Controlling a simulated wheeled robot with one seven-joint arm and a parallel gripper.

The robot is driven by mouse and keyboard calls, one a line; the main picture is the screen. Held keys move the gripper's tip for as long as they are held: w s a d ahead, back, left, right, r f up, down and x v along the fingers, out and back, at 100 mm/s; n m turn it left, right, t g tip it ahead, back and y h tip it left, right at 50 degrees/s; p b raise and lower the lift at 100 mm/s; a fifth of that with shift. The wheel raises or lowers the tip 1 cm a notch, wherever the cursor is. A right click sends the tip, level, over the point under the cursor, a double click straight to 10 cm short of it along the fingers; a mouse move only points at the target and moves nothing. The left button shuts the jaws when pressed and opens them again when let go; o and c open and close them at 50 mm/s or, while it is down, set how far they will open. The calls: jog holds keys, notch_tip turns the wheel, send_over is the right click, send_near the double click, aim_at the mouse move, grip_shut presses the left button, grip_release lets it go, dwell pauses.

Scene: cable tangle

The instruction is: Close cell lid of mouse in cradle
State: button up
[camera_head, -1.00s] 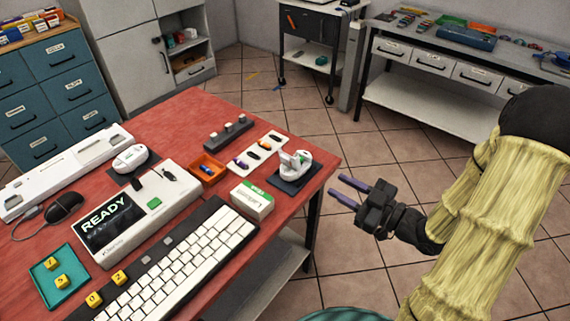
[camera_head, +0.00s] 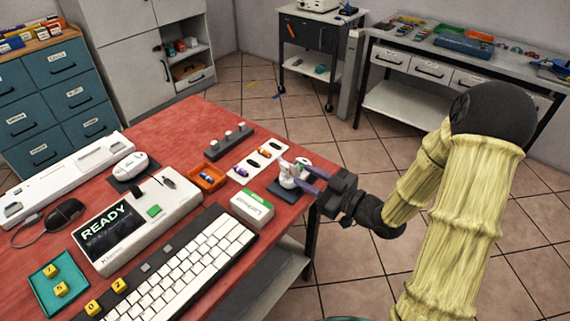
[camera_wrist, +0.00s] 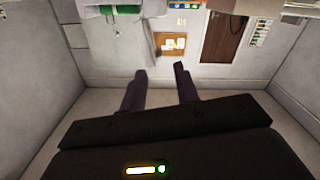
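A white mouse (camera_head: 287,171) sits in a dark cradle (camera_head: 283,189) near the table's right edge. Its raised lid is partly hidden behind my fingers, so I cannot tell the lid's exact angle. My gripper (camera_head: 302,175) is open, with its two purple fingers apart. The fingertips overlap the mouse in the head view; I cannot tell whether they touch it. In the wrist view the two fingers of my gripper (camera_wrist: 160,72) are also apart, with nothing seen between them but the far wall; the mouse does not show there.
A white box with a green top (camera_head: 252,205) stands left of the cradle. An orange tray (camera_head: 208,178) and a white strip with small cells (camera_head: 257,157) lie beyond. Another white mouse (camera_head: 130,166) rests on a dark pad at the left. Floor is free right of the table.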

aim_at(289, 167)
jog(key=x, duration=0.7)
jog(key=shift+w+a, duration=0.3)
grip_shut()
